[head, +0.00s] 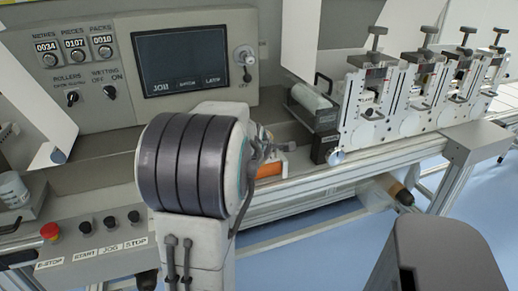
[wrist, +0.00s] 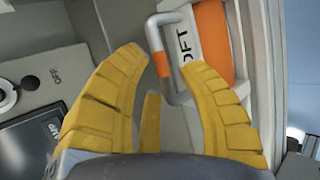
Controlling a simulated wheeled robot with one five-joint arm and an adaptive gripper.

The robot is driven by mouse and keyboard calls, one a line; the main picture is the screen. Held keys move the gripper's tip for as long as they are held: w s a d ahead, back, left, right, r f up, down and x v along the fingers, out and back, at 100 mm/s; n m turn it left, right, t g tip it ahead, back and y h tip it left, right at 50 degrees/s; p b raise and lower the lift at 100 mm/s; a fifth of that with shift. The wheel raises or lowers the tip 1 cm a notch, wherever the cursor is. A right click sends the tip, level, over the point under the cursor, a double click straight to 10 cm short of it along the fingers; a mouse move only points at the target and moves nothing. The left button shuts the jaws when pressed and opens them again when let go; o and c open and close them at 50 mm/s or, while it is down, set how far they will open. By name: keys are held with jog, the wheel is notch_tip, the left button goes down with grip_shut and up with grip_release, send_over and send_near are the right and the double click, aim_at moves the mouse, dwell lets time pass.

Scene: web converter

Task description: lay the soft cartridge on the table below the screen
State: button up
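The soft cartridge, white and orange with a pale bar handle and lettering ending in "OFT", shows in the wrist view (wrist: 210,45). In the head view an orange and white part of it (head: 270,168) shows just right of my arm, which hides the rest. My gripper (wrist: 162,62) has yellow fingers spread apart, with the handle in the gap by their tips; I see no clear grip. The screen (head: 185,60) is on the grey panel at upper left. The table below the screen (head: 100,163) is partly hidden by my arm.
A row of metal units with knobs (head: 365,95) stands at the right. A roller (head: 311,97) lies left of them. A front control strip with a red stop button (head: 50,231) and black buttons is at lower left. The ledge left of my arm looks clear.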

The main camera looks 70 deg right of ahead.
jog(key=v, duration=1.2)
jog(key=w+a+f+m+t+y, duration=0.1)
jog(key=w+a+f+t+y, duration=0.15)
jog(key=w+a, duration=0.65)
jog(key=w+a+f+m+t+y, duration=0.1)
jog(key=w+a+f+y, duration=0.25)
jog(key=w+a, duration=0.6)
jog(key=s+a+f+m+y, duration=0.1)
jog(key=s+a+f, duration=0.1)
jog(key=a, duration=0.5)
jog(key=s+a+f+m+g+y, duration=0.1)
jog(key=s+a+f, duration=0.1)
jog(key=a, duration=0.5)
jog(key=s+a+f+m+g+y, duration=0.1)
jog(key=s+a+f+y, duration=0.1)
jog(key=a, duration=0.6)
jog(key=shift+s+f, duration=0.3)
